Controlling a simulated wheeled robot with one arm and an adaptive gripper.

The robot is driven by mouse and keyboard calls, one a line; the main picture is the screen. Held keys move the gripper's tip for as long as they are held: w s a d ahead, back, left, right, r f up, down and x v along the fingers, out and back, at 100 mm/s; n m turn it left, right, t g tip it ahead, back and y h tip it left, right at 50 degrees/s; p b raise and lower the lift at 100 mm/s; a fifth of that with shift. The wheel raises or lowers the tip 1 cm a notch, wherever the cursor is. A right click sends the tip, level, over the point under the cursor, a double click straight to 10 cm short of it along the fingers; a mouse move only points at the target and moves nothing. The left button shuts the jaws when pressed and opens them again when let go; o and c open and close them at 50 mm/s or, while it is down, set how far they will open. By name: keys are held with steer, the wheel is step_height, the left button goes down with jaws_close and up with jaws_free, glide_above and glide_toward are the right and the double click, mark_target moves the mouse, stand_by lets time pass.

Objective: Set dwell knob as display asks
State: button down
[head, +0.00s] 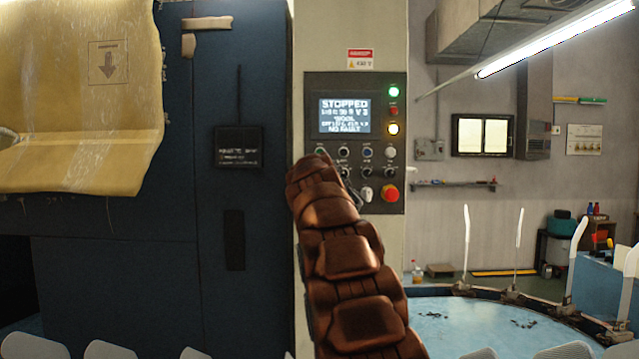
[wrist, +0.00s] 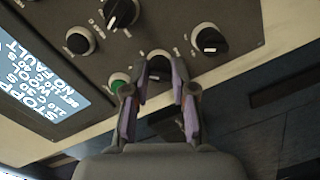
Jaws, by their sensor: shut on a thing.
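The display also shows, turned, at the left of the wrist view (wrist: 35,75). My gripper (wrist: 159,65) is at the panel, with its two fingers shut on either side of a dark knob (wrist: 158,68) beside the green button (wrist: 118,84). The knob's label and pointer are hidden or too small to read. In the head view my arm covers that part of the panel.
A red stop button (head: 390,193) is at the panel's lower right. A blue round table (head: 470,322) with upright white boards stands at right. A blue cabinet (head: 110,270) fills the left.

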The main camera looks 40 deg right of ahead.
steer(key=shift+m+b, duration=0.9)
steer(key=shift+m, duration=0.6)
steer(key=c, duration=1)
jaws_free()
steer(key=shift+o, duration=0.2)
steer(key=shift+s, duration=0.15)
steer(key=v, duration=1.1)
steer(key=shift+s+a, duration=0.2)
steer(key=shift+s, duration=0.2)
